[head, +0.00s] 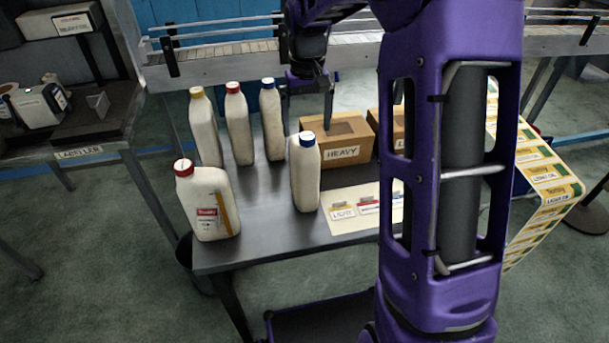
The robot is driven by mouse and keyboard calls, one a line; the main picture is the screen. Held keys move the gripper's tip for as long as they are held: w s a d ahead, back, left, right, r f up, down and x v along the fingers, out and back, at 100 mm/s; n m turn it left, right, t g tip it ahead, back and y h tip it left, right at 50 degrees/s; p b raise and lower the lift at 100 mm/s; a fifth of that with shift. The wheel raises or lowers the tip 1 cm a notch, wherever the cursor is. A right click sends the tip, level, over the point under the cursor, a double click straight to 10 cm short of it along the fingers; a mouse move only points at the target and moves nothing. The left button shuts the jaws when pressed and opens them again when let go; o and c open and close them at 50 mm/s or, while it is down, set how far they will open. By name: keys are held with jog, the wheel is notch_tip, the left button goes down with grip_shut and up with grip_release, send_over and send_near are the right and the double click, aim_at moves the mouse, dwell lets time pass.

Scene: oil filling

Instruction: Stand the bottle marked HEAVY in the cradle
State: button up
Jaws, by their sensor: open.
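No bottle shows a readable HEAVY mark. A white bottle with a red cap and a red-and-white label (207,205) stands at the table's front left; its small print is unclear. An unlabelled-looking blue-capped bottle (305,175) stands in front of a cardboard box marked HEAVY (343,140). Bottles with yellow (205,130), red (238,125) and blue (272,122) caps stand in a row behind. My gripper (310,100) is open, pointing down near the HEAVY box, apart from the bottles. A small angled holder (98,103) on the labeller bench may be the cradle; I cannot tell.
A second box (399,132) and part of a sheet with cards (345,223) are hidden behind my arm. A conveyor (215,66) runs behind the table. The labeller bench (75,150) is at left. A printed label strip (550,190) hangs at right. The table's front middle is clear.

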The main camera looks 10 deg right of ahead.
aim_at(304, 152)
notch_tip(304, 152, down, 4)
jog(key=shift+f, duration=0.25)
jog(key=shift+w+a+f+b, duration=0.1)
jog(key=shift+w+f+b, duration=0.1)
jog(key=shift+f, duration=1.1)
jog(key=shift+w+a+f+b, duration=0.1)
jog(key=shift+w+f, duration=0.1)
jog(key=shift+f, duration=1.1)
grip_shut()
jog(key=shift+r, duration=0.15)
